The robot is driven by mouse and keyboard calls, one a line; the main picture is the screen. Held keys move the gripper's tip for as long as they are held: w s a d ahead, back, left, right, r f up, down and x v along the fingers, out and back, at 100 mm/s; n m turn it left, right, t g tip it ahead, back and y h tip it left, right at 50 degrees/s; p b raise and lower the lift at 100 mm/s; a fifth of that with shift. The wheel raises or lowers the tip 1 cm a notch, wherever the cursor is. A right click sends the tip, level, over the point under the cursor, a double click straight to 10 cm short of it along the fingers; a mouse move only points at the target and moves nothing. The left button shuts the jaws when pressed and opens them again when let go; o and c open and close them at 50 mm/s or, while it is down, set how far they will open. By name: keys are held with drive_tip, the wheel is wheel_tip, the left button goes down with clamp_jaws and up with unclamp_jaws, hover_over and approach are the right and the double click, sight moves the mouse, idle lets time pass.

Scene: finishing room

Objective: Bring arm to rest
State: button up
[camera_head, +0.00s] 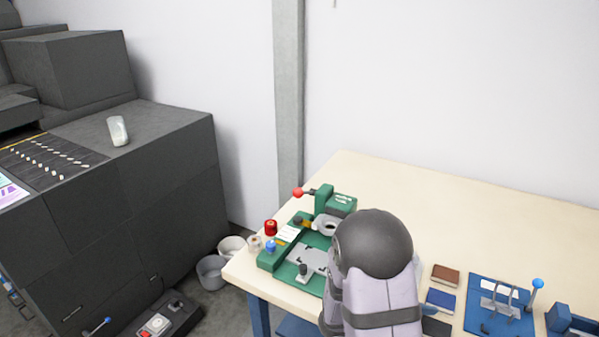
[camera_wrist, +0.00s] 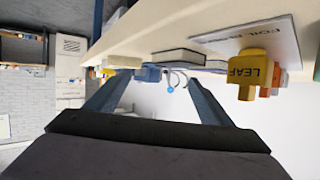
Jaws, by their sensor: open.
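My gripper (camera_wrist: 158,80) shows in the wrist view with its two dark fingers spread apart and nothing between them. My arm (camera_head: 375,275) stands in front of the table (camera_head: 450,205) in the head view and hides part of it. The gripper itself cannot be made out in the head view. In the wrist view the table (camera_wrist: 150,30) appears along the top, tilted, with its things seen beyond the fingertips.
A green machine (camera_head: 310,255) with red and blue knobs stands on the table's left. Brown (camera_head: 445,275) and blue (camera_head: 440,299) pads and a blue fixture (camera_head: 500,307) lie right of my arm. A yellow "LEAF" container (camera_wrist: 248,72) is right of the fingers. Bins (camera_head: 211,272) stand on the floor.

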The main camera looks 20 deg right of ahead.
drive_tip(key=w+r+n+t, duration=0.1)
drive_tip(key=w+t, duration=0.1)
drive_tip(key=w+r+n+t+y+p, duration=0.1)
drive_tip(key=w, duration=0.1)
drive_tip(key=w+r+n+t+y, duration=0.1)
drive_tip(key=w+t, duration=0.1)
drive_tip(key=w, duration=0.1)
drive_tip(key=shift+r+n+t, duration=0.1)
drive_tip(key=shift+n+t, duration=0.2)
drive_tip(key=w+a+r+n+t+y+p, duration=0.1)
drive_tip(key=w+a+r+n+t+y, duration=0.2)
drive_tip(key=n, duration=0.1)
drive_tip(key=w+a+f+n+t+y+p, duration=0.1)
drive_tip(key=w+a+n+y, duration=0.15)
drive_tip(key=a, duration=0.35)
drive_tip(key=w+a+n+y, duration=0.1)
drive_tip(key=a+n+y, duration=0.2)
drive_tip(key=a, duration=0.4)
drive_tip(key=s+a+f+n+g+y, duration=0.2)
drive_tip(key=s+a+n+g+y, duration=0.15)
drive_tip(key=s+a, duration=0.5)
drive_tip(key=s+a+r+n+g+p, duration=0.1)
drive_tip(key=s+a+n+g, duration=0.2)
drive_tip(key=s, duration=0.4)
drive_tip(key=shift+s+n+g+h, duration=0.3)
drive_tip(key=shift+n+g, duration=0.05)
drive_tip(key=shift+n, duration=0.15)
